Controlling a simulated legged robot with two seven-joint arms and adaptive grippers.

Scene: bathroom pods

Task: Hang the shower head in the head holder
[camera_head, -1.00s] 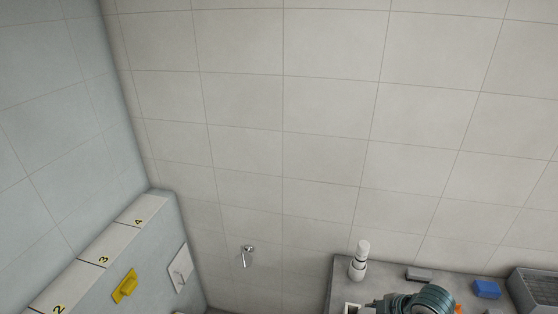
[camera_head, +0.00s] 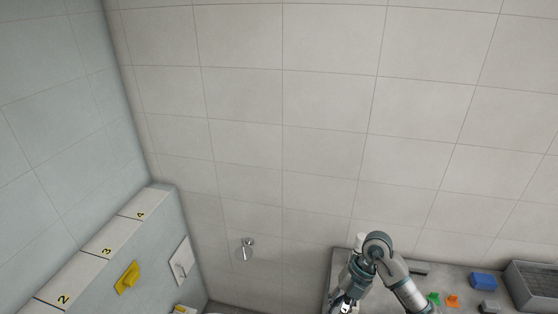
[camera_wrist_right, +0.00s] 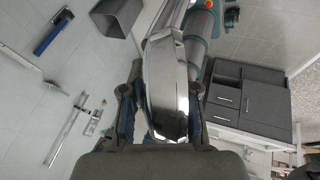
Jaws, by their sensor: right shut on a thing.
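My right gripper (camera_wrist_right: 160,105) is shut on a shiny chrome piece, which looks like the shower head (camera_wrist_right: 165,88). Its chrome body runs up between the two fingers in the right wrist view. In the head view my right gripper (camera_head: 343,307) is at the bottom edge, left of my bent arm, and what it holds is hard to make out there. My left gripper is not in view.
A grey counter (camera_head: 448,280) at lower right bears a blue block (camera_head: 483,281), green (camera_head: 434,298) and orange (camera_head: 453,301) pieces and a grey crate (camera_head: 535,284). A numbered ledge (camera_head: 110,238) with a yellow item (camera_head: 128,277) stands left. The wall above is clear.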

